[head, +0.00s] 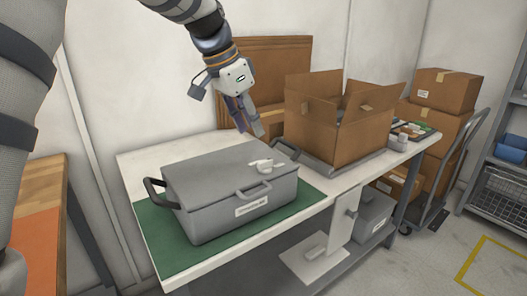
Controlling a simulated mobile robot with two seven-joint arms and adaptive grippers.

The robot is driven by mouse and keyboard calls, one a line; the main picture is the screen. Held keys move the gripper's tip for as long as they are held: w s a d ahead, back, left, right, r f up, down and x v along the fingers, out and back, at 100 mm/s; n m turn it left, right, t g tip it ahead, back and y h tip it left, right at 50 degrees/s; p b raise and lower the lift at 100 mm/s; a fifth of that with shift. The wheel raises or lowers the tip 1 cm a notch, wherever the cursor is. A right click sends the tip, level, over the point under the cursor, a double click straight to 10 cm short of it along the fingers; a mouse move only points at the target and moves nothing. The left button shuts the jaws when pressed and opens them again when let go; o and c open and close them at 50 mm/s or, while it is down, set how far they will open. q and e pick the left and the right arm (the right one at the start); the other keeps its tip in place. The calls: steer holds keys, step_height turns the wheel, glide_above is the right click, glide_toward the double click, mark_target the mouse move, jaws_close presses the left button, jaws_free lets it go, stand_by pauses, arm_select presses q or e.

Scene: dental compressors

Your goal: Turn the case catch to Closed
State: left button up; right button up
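A grey case (232,195) with a closed lid stands on a green mat (160,246) on the white-topped table. A small white catch (262,165) sits on top of the lid, near its back right part. Its marking is too small to read. The case has dark handles at its sides and a grey handle and a white label on its front. My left gripper (248,132) hangs above and behind the lid, pointing down, apart from the catch. Its fingers look parted, with nothing between them. My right gripper is not in view.
An open cardboard box (335,128) stands on the table just right of the case. Small items (412,131) lie at the table's far right end. Stacked boxes (442,92) stand on a cart beyond. A grey case (370,216) sits on the lower shelf.

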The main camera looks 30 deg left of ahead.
mark_target(266, 160)
arm_select(q)
steer(key=x, duration=1)
steer(key=shift+f, duration=0.2)
steer(key=shift+r, duration=0.1)
jaws_close()
